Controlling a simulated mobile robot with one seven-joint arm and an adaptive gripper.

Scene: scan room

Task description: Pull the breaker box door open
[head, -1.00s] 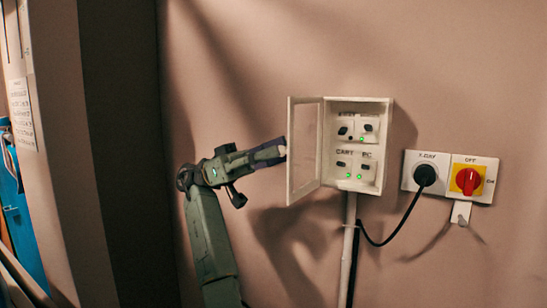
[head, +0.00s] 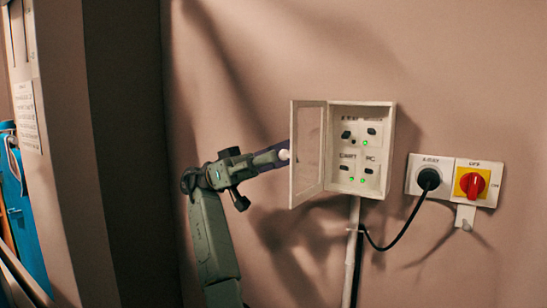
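The white breaker box (head: 386,150) is mounted on the wall, right of the middle in the head view. Its framed door (head: 309,190) stands wide open, swung out to the left side of the box. Several dark switches with green lights show inside. My gripper (head: 280,154) is left of the door, beside its outer face, with its tip close to the door's free edge. A small white knob-like piece (head: 284,155) shows at the gripper tip. I cannot tell whether the fingers touch it or the door, or how far apart they are.
A socket panel with a black plug (head: 428,179) and a red rotary switch (head: 472,185) is right of the box. A black cable loops below to a vertical conduit (head: 352,255). Bare wall lies around my arm; a dark recess is farther left.

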